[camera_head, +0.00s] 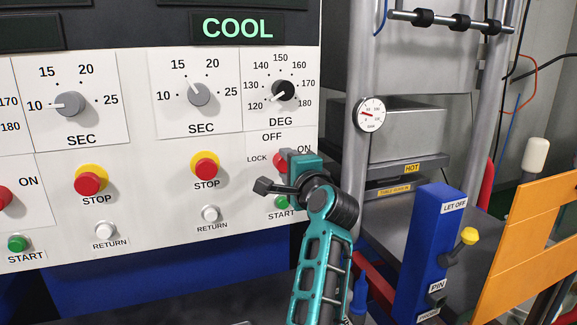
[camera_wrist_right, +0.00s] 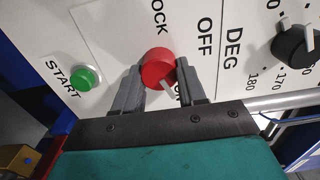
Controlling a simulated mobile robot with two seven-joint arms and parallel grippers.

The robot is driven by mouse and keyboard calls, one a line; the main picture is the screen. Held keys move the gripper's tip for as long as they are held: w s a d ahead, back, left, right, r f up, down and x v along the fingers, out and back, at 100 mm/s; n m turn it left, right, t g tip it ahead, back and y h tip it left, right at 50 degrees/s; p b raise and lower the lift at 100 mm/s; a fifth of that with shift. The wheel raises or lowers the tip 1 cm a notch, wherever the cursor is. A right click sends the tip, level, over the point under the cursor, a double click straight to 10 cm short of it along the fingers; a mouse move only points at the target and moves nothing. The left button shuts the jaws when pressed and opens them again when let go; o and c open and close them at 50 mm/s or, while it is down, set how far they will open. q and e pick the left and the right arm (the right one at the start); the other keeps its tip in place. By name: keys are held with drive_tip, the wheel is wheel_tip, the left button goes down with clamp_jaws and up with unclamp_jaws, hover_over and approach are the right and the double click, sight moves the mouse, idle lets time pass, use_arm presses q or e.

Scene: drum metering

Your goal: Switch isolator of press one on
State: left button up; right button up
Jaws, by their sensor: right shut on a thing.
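The red isolator knob (camera_wrist_right: 158,66) sits on the white panel between the OFF, ON and LOCK labels. Its white pointer mark is turned toward the ON lettering, which the fingers partly cover. My right gripper (camera_wrist_right: 160,82) is shut on the knob, one finger on each side. In the head view my teal right gripper (camera_head: 287,160) is at the panel and hides most of the knob; only a red edge (camera_head: 278,163) shows. My left gripper is not in view.
A green START button (camera_wrist_right: 85,76) is close beside the gripper. Red STOP buttons (camera_head: 205,168), white RETURN buttons (camera_head: 210,213) and timer knobs share the panel. A second red isolator (camera_head: 4,198) is at the left edge. A blue post (camera_head: 428,250) stands at right.

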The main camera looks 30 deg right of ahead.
drive_tip(key=o, duration=1.1)
drive_tip(key=shift+c, duration=0.2)
drive_tip(key=shift+s, duration=0.1)
